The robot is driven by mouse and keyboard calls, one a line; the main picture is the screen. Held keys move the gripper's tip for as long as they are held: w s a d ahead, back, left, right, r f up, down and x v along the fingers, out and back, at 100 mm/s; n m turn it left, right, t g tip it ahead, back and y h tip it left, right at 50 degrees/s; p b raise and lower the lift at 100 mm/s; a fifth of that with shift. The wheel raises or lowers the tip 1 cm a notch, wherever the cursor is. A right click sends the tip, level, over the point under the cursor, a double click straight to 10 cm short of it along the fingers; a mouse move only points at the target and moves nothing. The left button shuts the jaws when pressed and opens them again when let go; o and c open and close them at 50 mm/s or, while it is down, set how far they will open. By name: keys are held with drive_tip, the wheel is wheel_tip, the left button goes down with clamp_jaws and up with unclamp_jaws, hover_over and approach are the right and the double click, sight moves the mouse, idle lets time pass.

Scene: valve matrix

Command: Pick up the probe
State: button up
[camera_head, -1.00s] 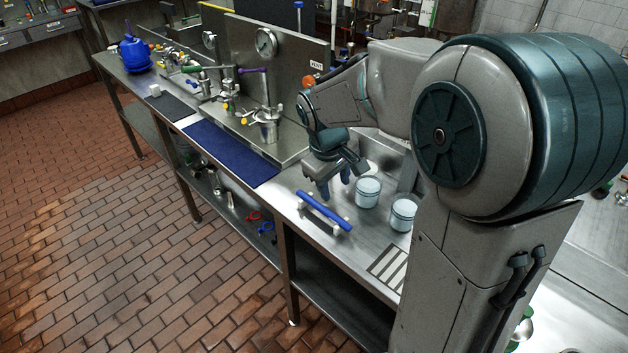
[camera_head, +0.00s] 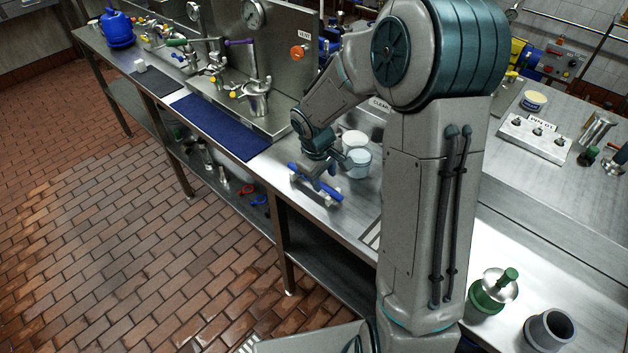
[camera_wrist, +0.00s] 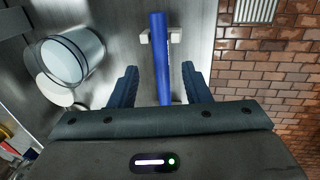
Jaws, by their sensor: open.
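The probe is a blue rod (camera_head: 313,181) lying across white supports (camera_head: 295,177) near the front edge of the steel bench. In the wrist view the blue rod (camera_wrist: 162,60) runs lengthwise between my fingers. My gripper (camera_head: 318,178) is low over the rod. In the wrist view my gripper (camera_wrist: 160,85) is open, with one finger on each side of the rod and a visible gap on both sides. The rod's near end is hidden behind the gripper's body.
A blue mat (camera_head: 218,127) lies to the left. The bench edge drops to a brick floor (camera_head: 130,230).

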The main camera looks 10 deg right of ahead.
sight(325, 187)
drive_tip(key=shift+w+d+f, duration=0.1)
drive_tip(key=shift+f, duration=0.8)
drive_tip(key=shift+w+d+f, duration=0.1)
drive_tip(key=shift+f, duration=0.75)
clamp_jaws()
drive_tip(key=shift+r, duration=0.15)
